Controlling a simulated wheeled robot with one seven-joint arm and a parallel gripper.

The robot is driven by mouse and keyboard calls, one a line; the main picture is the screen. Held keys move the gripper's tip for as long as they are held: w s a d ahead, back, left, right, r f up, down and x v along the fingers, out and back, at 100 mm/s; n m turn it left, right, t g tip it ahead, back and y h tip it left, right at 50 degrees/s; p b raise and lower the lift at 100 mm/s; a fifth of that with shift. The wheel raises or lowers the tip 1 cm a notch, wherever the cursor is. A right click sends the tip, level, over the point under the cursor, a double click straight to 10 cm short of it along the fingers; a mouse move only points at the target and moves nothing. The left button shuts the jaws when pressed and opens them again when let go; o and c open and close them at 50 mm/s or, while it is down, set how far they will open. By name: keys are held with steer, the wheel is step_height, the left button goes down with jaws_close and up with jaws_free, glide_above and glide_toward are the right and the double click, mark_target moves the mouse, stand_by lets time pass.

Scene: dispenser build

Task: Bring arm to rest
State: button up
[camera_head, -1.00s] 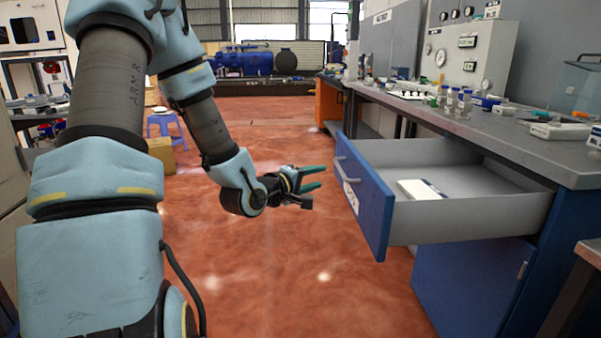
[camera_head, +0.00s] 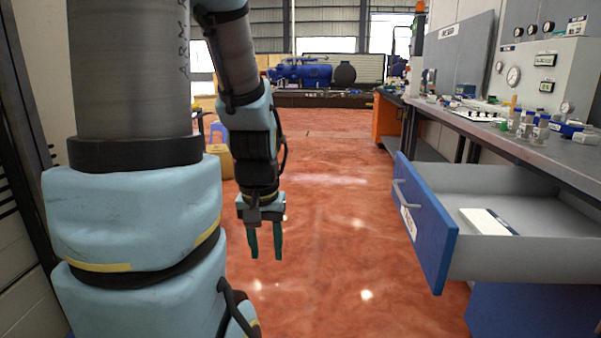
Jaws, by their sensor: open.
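My arm's thick upper links fill the left of the head view, and its forearm hangs down near the centre left. My gripper (camera_head: 264,240) points straight down over the red floor. Its two green fingers are apart with nothing between them. It is well clear of the open blue drawer (camera_head: 425,222) on the right.
The drawer stands pulled out from under a grey workbench (camera_head: 560,155) and holds a white flat box (camera_head: 487,222). Bottles and gauges stand on the bench. A yellow-brown box (camera_head: 219,162) stands behind my arm. The red floor (camera_head: 345,230) between arm and drawer is clear.

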step_height(320, 180, up, 14)
steer(key=p, duration=1.2)
steer(key=shift+r+p, duration=0.2)
steer(key=shift+p, duration=0.1)
